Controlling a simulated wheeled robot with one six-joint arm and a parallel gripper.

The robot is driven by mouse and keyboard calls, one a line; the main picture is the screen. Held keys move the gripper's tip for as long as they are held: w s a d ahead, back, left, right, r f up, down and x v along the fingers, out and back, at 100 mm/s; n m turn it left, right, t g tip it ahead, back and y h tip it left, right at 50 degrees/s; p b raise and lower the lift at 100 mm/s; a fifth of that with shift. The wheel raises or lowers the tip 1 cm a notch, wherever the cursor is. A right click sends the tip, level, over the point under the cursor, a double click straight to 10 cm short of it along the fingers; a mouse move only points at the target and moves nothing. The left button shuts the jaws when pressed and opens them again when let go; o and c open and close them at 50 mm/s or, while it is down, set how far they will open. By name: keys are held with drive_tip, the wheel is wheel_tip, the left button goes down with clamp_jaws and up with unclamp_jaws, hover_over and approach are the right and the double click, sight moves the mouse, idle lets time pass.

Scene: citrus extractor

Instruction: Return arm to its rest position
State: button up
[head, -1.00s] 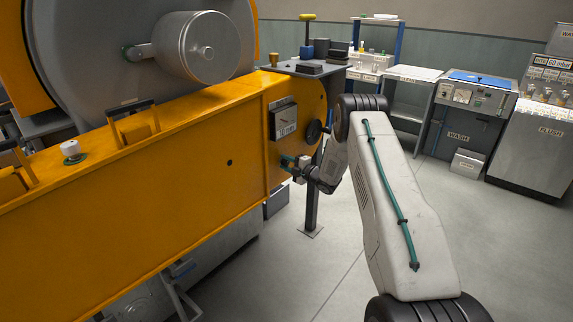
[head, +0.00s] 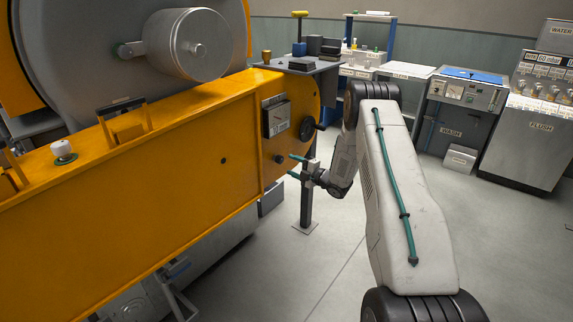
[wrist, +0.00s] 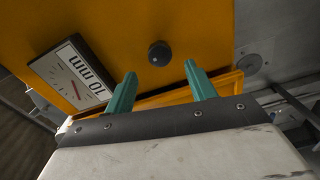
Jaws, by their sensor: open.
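My gripper (head: 295,167) is open and empty, just off the side of the orange machine (head: 170,160), near its right end. Its two green fingers (wrist: 160,92) are spread apart in the wrist view, with nothing between them but a dark round knob (wrist: 159,53) on the orange panel beyond. That knob also shows in the head view (head: 280,158), to the left of the fingers and apart from them. My white arm reaches forward and then bends left to the gripper.
A gauge plate (wrist: 75,74) marked "10 mm" sits beside the knob. A dark handwheel (head: 307,128) is above my gripper. A small dark table (head: 300,66) stands behind the machine. A wash unit (head: 466,92) and flush unit (head: 533,125) stand at right.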

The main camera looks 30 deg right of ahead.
drive_tip(key=shift+s+d, duration=0.1)
drive_tip(key=shift+s, duration=0.2)
drive_tip(key=shift+f, duration=0.1)
